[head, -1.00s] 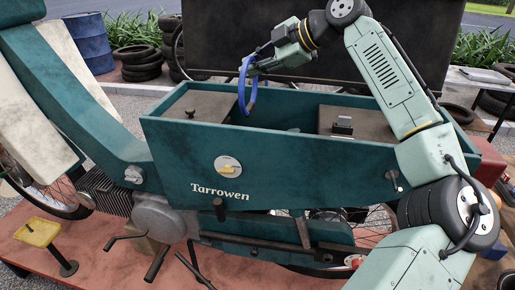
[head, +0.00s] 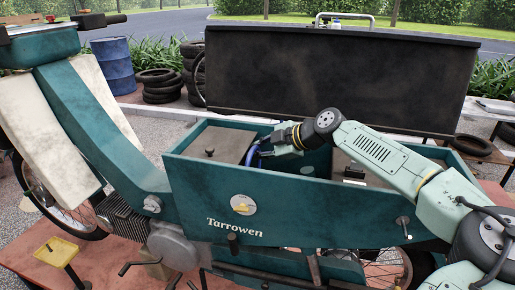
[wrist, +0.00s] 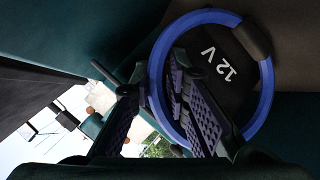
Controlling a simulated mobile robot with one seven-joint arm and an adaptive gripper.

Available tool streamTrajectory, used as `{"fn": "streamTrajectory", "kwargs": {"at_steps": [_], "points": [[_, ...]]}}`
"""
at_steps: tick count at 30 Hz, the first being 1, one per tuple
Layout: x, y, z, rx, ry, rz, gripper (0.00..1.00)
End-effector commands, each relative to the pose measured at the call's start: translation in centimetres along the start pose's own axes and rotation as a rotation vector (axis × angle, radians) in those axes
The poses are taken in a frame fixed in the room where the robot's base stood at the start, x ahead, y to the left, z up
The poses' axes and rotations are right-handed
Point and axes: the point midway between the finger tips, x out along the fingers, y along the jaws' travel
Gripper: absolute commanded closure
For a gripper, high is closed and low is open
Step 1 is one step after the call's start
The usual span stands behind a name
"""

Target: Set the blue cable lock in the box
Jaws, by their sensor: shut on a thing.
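The blue cable lock (head: 252,153) is a blue ring in the opening of the teal box (head: 330,205) marked "Tarrowen", beside the left brown lid. In the head view only part of it shows. In the wrist view the blue cable lock (wrist: 266,100) shows as a ring with a dark clasp at upper right. My gripper (head: 266,148) reaches down into the opening from the right, and its fingers (wrist: 165,100) are shut on the ring's left side. A dark face marked "12 V" (wrist: 220,62) shows through the ring. Whether the ring touches the box floor is hidden.
The left brown lid (head: 220,142) and the right brown lid (head: 375,172) flank the opening. A latch-like dark piece (head: 354,174) sits on the right lid. A large black panel (head: 335,80) stands behind the box.

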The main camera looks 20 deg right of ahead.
Motion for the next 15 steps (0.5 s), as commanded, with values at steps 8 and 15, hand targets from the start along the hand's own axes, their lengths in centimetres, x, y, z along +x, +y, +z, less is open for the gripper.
{"fn": "streamTrajectory", "kwargs": {"at_steps": [8, 15], "points": [[0.5, -0.7, 0.6, 0.001, 0.000, 0.002, 1.00], [0.6, -0.8, 0.7, 0.001, 0.002, 0.002, 1.00]]}}
